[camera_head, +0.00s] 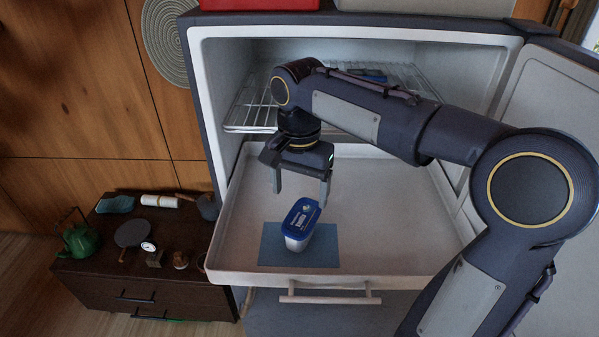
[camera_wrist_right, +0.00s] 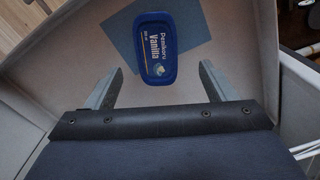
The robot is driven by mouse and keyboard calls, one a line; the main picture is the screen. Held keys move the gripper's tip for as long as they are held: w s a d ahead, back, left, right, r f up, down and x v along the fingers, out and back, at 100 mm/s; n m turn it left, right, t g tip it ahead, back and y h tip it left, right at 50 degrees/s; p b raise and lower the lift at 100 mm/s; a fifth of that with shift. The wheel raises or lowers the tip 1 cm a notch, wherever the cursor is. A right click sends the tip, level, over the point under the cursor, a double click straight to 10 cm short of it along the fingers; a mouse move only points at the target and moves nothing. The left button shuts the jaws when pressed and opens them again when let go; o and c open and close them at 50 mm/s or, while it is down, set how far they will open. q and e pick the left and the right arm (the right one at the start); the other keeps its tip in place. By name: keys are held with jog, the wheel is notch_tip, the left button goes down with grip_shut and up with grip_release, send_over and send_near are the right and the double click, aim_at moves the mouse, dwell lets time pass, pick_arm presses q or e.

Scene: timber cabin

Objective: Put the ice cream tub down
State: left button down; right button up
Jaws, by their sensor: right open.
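The ice cream tub (camera_head: 300,224), white with a blue lid, stands upright on a blue mat (camera_head: 326,252) in the pulled-out white tray (camera_head: 390,262) of the open fridge. In the right wrist view the tub (camera_wrist_right: 157,48) shows its lid reading "Vanilla", on part of the blue mat (camera_wrist_right: 118,34). My right gripper (camera_head: 300,190) is open and empty, above and behind the tub. In the wrist view its fingers (camera_wrist_right: 160,88) are spread apart, and the tub lies beyond the fingertips. My left gripper is not in view.
A wire shelf (camera_head: 250,118) hangs above the tray inside the fridge. The fridge door (camera_head: 550,95) stands open at the right. A low dark cabinet (camera_head: 100,278) at the left holds a green watering can (camera_head: 78,238) and several small items. The tray is bare around the mat.

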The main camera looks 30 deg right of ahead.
aim_at(299, 216)
notch_tip(299, 216, up, 4)
jog(key=shift+r, duration=0.1)
dwell(0.6)
